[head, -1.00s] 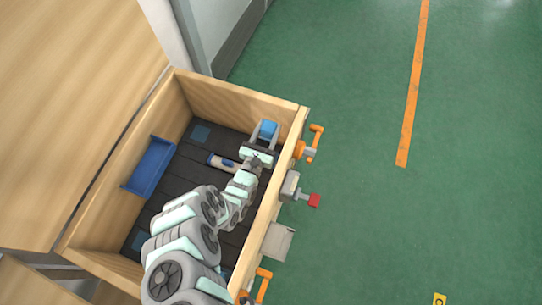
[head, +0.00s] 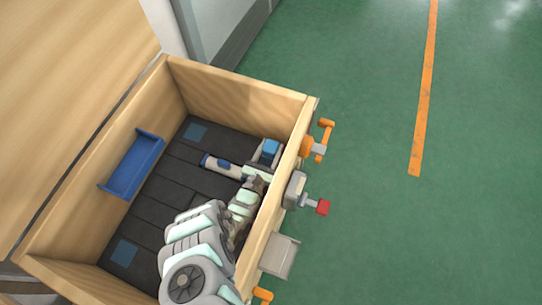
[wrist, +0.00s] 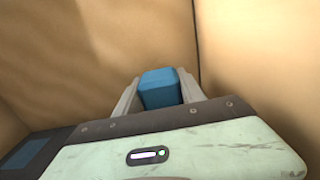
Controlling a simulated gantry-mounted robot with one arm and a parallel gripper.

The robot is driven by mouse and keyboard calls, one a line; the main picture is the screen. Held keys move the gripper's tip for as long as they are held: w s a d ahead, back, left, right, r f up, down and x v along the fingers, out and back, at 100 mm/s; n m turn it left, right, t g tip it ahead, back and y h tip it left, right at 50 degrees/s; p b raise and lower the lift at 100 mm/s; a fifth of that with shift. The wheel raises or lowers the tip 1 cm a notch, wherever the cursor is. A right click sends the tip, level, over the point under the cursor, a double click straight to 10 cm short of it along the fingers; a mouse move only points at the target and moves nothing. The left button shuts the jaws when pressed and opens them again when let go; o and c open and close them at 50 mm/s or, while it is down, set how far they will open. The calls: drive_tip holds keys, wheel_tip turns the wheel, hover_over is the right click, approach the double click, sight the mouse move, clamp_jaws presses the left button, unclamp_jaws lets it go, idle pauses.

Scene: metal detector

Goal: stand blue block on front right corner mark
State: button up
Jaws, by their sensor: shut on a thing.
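A blue block (head: 271,146) is held upright between the two grey fingers of my gripper (head: 267,152), in the far right corner of the wooden box in the head view. In the wrist view the blue block (wrist: 160,88) sits between the fingers, with wooden walls meeting behind it. Blue square marks lie on the dark box floor, one at the far left (head: 196,132) and one at the near left (head: 124,252). No mark shows under the block; my gripper and arm cover that floor. I cannot tell whether the block touches the floor.
A blue tray (head: 132,166) is on the left wall. The right wall (head: 287,165) is close to my gripper, with orange-handled fittings outside. The left floor is clear.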

sight(269, 159)
drive_tip(key=shift+f+b, duration=1.1)
drive_tip(key=shift+f, duration=0.85)
drive_tip(key=shift+f, duration=0.2)
drive_tip(key=o, duration=1.3)
drive_tip(key=shift+o, duration=0.2)
drive_tip(key=shift+r, duration=0.15)
drive_tip(key=shift+s+a+r, duration=0.1)
drive_tip(key=shift+s+r, duration=0.05)
drive_tip(key=shift+s, duration=0.05)
drive_tip(key=p+v, duration=0.4)
drive_tip(key=v, duration=0.7)
drive_tip(key=shift+s, duration=0.25)
